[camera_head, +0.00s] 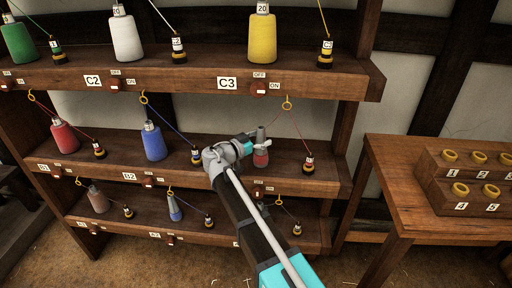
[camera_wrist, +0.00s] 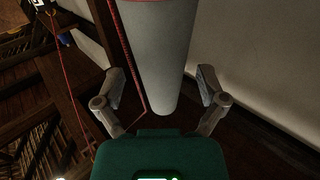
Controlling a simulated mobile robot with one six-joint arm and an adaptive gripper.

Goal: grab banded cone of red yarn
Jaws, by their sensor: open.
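The banded cone of red yarn (camera_head: 261,158) stands on the middle shelf at the right, grey above with a red band low down. In the wrist view its grey part (camera_wrist: 158,55) lies between my fingers, with a trace of red at the top edge. My gripper (camera_wrist: 161,80) is open, one finger on each side of the cone, with gaps showing. In the head view my gripper (camera_head: 246,148) is just left of the cone, and my arm hides part of the shelf in front.
A plain red cone (camera_head: 63,136) and a blue cone (camera_head: 153,143) stand further left on this shelf. A small spool (camera_head: 309,164) sits right of the banded cone. Red thread (camera_head: 298,125) runs from a yellow ring (camera_head: 287,103) above. The upper shelf (camera_head: 190,78) overhangs.

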